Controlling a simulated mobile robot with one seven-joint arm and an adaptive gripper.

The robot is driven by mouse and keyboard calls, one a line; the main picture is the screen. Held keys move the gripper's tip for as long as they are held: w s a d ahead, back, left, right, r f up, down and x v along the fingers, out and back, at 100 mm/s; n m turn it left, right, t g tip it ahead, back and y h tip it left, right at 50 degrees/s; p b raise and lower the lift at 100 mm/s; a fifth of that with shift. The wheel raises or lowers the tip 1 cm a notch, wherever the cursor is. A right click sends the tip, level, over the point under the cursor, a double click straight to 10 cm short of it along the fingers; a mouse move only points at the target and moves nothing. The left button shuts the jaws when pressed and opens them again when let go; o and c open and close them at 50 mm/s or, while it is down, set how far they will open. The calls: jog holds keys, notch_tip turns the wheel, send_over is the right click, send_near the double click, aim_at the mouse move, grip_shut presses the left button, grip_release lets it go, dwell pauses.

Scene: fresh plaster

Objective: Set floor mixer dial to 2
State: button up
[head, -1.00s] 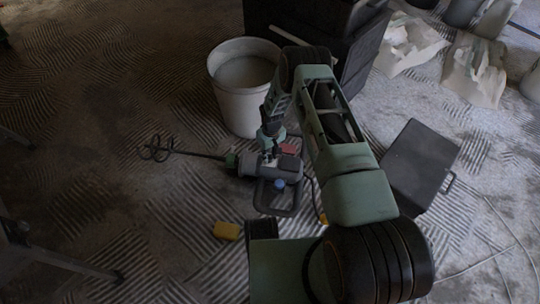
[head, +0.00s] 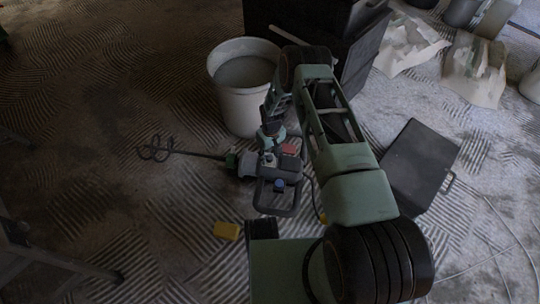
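The floor mixer (head: 280,168) lies on the floor in the head view, a grey and dark body with a loop handle at its near side. Its shaft and wire paddle (head: 156,149) point left. A round blue part (head: 279,186), a small pale knob-like part (head: 268,159) and a red part (head: 288,149) show on or by the body; I cannot tell which is the dial, nor read any number. My gripper (head: 270,142) points down just above the body's far side, close to the pale part. Its fingers are too small and dark to tell open from shut.
A white bucket (head: 243,105) of grey material stands just behind the mixer. Dark boxes (head: 345,75) stand behind. The floor to the left is mostly clear.

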aim_at(271, 156)
notch_tip(271, 156, up, 12)
jog(key=shift+d, duration=0.15)
dwell(0.4)
jog(key=shift+w, duration=0.15)
